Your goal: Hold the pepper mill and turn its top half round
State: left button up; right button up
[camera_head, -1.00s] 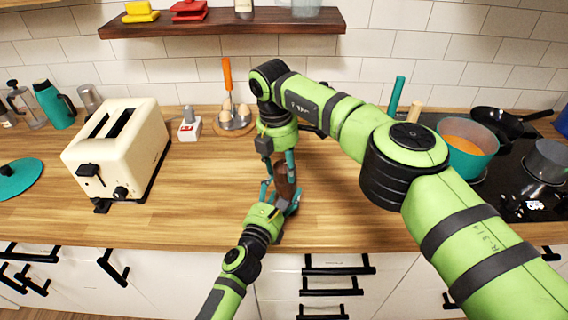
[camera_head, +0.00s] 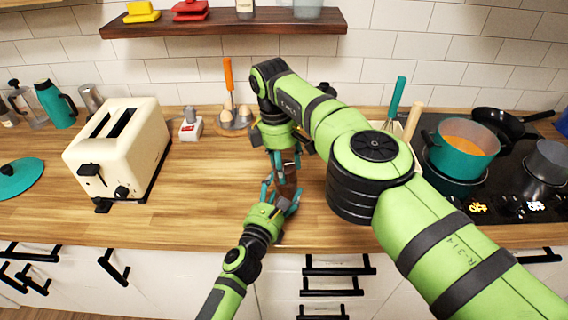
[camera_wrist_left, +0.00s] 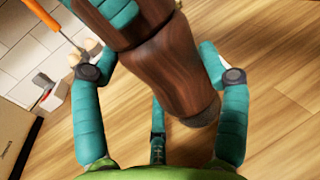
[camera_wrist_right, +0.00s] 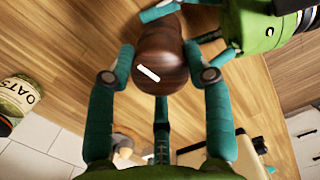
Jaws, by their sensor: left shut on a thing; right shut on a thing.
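The dark brown wooden pepper mill (camera_head: 288,184) stands near the counter's front, between my two grippers and partly hidden by them. My left gripper (camera_head: 281,198) is shut on its lower part from the front. The left wrist view shows the mill's wooden body (camera_wrist_left: 180,75) between teal fingers. My right gripper (camera_head: 283,160) reaches down from above and is shut on the mill's top half. In the right wrist view the rounded top (camera_wrist_right: 160,48), with a white mark on it, sits between the fingers.
A cream toaster (camera_head: 118,150) stands left. An egg holder (camera_head: 235,122) and a small white-and-red item (camera_head: 190,128) stand behind. A teal pot (camera_head: 462,150) is on the hob at right. A wooden shelf (camera_head: 220,24) hangs above. Counter between toaster and mill is clear.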

pick_arm(q)
jog(key=shift+d+r, duration=0.4)
pick_arm(e)
jog(key=shift+a+f, duration=0.15)
jog(key=shift+a, duration=0.15)
jog(key=o, duration=0.9)
jog(key=shift+o, duration=1.2)
pick_arm(q)
jog(key=shift+a+f, duration=0.1)
jog(key=shift+f, duration=0.05)
pick_arm(e)
jog(key=shift+d, duration=0.15)
jog(key=shift+w, duration=0.1)
pick_arm(q)
jog(key=shift+a, duration=0.1)
pick_arm(e)
jog(key=shift+d, duration=0.1)
